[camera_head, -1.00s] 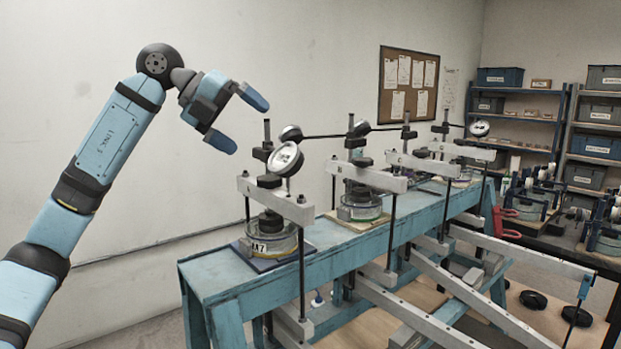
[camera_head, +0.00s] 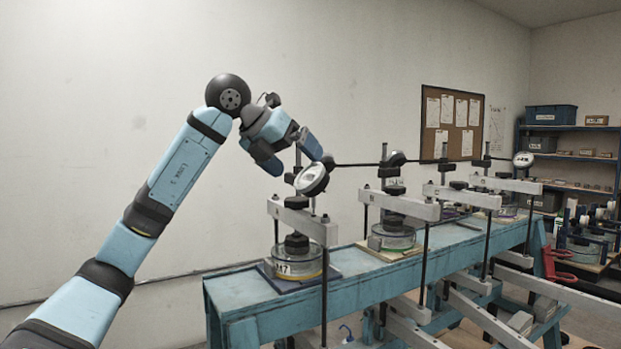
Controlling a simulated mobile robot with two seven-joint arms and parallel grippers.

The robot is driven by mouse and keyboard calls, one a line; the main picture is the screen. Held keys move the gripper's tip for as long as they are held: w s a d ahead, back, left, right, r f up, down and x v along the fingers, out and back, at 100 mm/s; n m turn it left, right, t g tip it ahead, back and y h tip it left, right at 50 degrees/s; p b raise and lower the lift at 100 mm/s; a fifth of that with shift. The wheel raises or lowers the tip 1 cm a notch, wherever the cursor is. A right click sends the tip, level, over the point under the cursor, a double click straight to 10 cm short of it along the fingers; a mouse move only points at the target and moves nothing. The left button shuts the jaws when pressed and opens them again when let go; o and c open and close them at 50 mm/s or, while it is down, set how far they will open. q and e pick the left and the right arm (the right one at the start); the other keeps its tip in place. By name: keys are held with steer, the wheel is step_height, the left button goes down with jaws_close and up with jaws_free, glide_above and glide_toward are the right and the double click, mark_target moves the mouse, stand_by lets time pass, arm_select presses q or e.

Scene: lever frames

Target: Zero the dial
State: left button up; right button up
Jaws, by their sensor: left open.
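A round white-faced dial gauge (camera_head: 312,179) hangs tilted on a rod above the nearest lever frame's grey crossbeam (camera_head: 302,221). Its markings are too small to read. Below the beam, a round cell labelled M7 (camera_head: 297,265) sits on a dark blue mat on the blue bench (camera_head: 240,292). My left gripper (camera_head: 295,166) is open and empty, pointing down and right. Its fingers appear close to the dial, one to its left and one at its upper edge; I cannot tell whether they touch it. My right gripper is not in view.
Other lever frames stand along the bench to the right, with a second cell (camera_head: 392,238) and another dial (camera_head: 523,159). Black upright posts and a horizontal rod (camera_head: 358,164) rise behind the beams. Shelves (camera_head: 565,150) stand at the far right. The wall side at left is free.

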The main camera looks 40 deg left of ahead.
mark_target(308, 174)
arm_select(q)
steer(key=x, duration=0.4)
steer(key=shift+w+d+f, duration=0.15)
steer(key=shift+w+f, duration=0.25)
steer(key=shift+w, duration=0.05)
